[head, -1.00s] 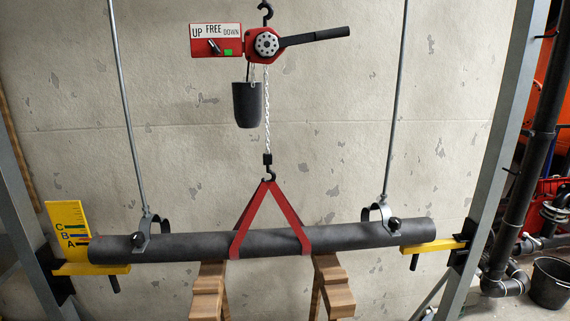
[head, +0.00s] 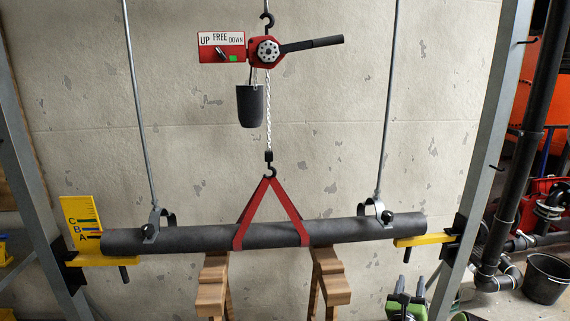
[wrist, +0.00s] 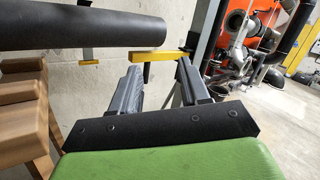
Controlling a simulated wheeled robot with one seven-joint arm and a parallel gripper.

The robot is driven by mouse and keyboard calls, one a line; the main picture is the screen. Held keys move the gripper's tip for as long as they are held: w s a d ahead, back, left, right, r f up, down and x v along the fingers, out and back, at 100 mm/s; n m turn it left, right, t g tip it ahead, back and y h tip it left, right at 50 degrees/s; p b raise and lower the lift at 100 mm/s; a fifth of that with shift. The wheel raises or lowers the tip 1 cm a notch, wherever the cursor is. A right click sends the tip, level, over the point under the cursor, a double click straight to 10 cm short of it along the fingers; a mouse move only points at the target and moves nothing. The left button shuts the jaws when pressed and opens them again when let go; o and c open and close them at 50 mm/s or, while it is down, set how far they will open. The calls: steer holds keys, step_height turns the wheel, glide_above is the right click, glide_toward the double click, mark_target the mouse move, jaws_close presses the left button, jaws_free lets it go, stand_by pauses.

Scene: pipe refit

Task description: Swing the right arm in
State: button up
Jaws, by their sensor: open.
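The right arm (head: 425,240) is a yellow bar on the right post, pointing left, with a short black handle (head: 407,255) hanging at its inner end. Its inner end overlaps the right end of the dark pipe (head: 330,231) in the picture, just below it; I cannot tell whether they touch. In the wrist view the yellow bar (wrist: 157,57) lies ahead, beyond my fingers, below the pipe end (wrist: 120,32). My gripper (head: 410,284), green and grey, is open and empty, below the right arm in the head view; its fingers also show in the wrist view (wrist: 160,85).
The pipe hangs in a red sling (head: 270,205) from a chain hoist (head: 268,50), above wooden trestles (head: 212,285). Two rods with clamps (head: 375,208) meet the pipe. A yellow left arm (head: 105,260) and lettered scale (head: 82,222) stand left. The grey right post (head: 480,150) is close.

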steer(key=w+a+r+n+t+y+p, duration=0.2)
steer(key=a+r+n+y, duration=1.1)
steer(key=a+r+n, duration=0.4)
steer(key=s+a+r+n+g+y+p, duration=0.1)
steer(key=s+a+r+n+g+y, duration=0.15)
steer(key=s+a+n, duration=0.35)
steer(key=s+a+r+n+g+y+p, duration=0.1)
steer(key=s+a+r+n+g, duration=0.1)
steer(key=s+a+n+g, duration=0.4)
steer(key=s+d+n+g+h+p, duration=0.1)
steer(key=s+d+n+g+h, duration=0.1)
steer(key=s, duration=1.3)
steer(key=s+d+n+g+h+p, duration=0.2)
steer(key=s+d+n+h, duration=0.3)
steer(key=s, duration=0.9)
steer(key=d+n+g, duration=0.1)
steer(key=d, duration=0.1)
steer(key=shift+s+d+f+n, duration=0.25)
steer(key=shift+s+d+n, duration=0.1)
steer(key=shift+d+n, duration=0.05)
